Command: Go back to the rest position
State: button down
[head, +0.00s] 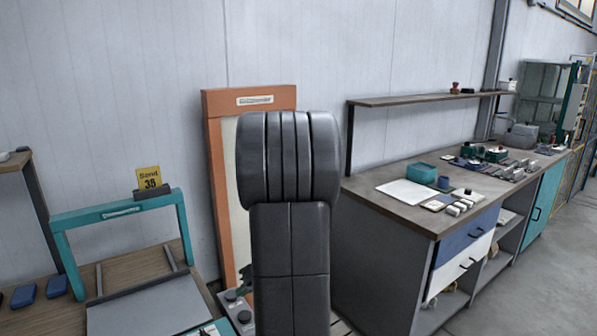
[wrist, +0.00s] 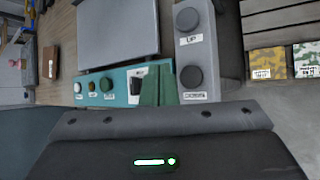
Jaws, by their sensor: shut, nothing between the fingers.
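In the wrist view my gripper (wrist: 159,85) shows two green fingers standing together above its dark body. They are shut with nothing between them. The gripper cannot be made out there.
A teal-framed station (head: 118,211) with a yellow sign (head: 149,178) stands left. An orange-framed panel (head: 222,103) leans behind my arm. A workbench (head: 398,210) with small parts fills the right. Grey floor (head: 572,265) is clear at far right.

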notch_tip(320, 180, down, 2)
jog(key=shift+f+b, duration=0.1)
jog(key=shift+b, duration=0.35)
jog(key=shift+r+p, duration=0.3)
jog(key=shift+p, duration=1.2)
jog(key=shift+r+p, duration=0.6)
jog(key=shift+p, duration=0.2)
notch_tip(320, 180, down, 2)
jog(key=shift+b, duration=1.1)
jog(key=shift+f+b, duration=0.15)
jog(key=shift+b, duration=1.1)
jog(key=shift+b, duration=0.45)
